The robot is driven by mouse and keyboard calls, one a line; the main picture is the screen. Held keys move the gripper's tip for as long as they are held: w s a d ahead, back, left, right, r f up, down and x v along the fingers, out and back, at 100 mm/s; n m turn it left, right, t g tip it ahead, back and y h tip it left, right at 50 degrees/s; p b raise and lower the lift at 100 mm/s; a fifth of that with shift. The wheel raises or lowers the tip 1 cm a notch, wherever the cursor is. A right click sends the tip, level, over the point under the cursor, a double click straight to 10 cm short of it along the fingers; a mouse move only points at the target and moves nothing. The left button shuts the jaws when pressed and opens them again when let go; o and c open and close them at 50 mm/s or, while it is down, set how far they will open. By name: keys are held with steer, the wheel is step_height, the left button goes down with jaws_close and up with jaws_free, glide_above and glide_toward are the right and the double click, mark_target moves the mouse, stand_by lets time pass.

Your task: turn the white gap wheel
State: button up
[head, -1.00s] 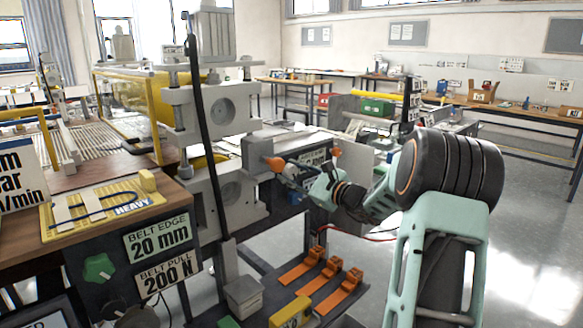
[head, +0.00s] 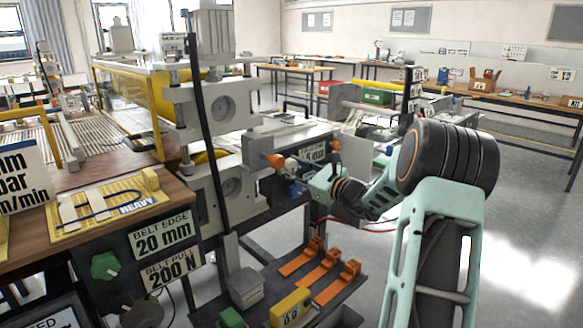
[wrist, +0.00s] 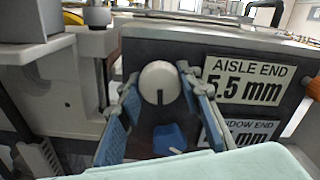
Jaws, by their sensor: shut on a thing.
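The white gap wheel (wrist: 160,83) is a round white knob with a dark pointer line, on a dark grey panel in the wrist view. The line points down. My gripper (wrist: 158,76) has one blue-grey finger on each side of the wheel and is shut on it. In the head view my gripper (head: 299,176) reaches to the machine's front panel, and the wheel cannot be made out clearly there. A label beside the wheel reads "AISLE END 5.5 mm" (wrist: 246,80). A second label, "WINDOW END" (wrist: 240,132), is partly hidden by my gripper.
A blue knob (wrist: 169,138) sits just below the white wheel, between my fingers. Orange handles (head: 275,160) stick out at the panel's ends. A low shelf with orange clamps (head: 325,270) and a yellow block (head: 290,308) lies below. Open floor is at the right.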

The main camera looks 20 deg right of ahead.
steer(key=o, duration=1.2)
steer(key=v, duration=1.2)
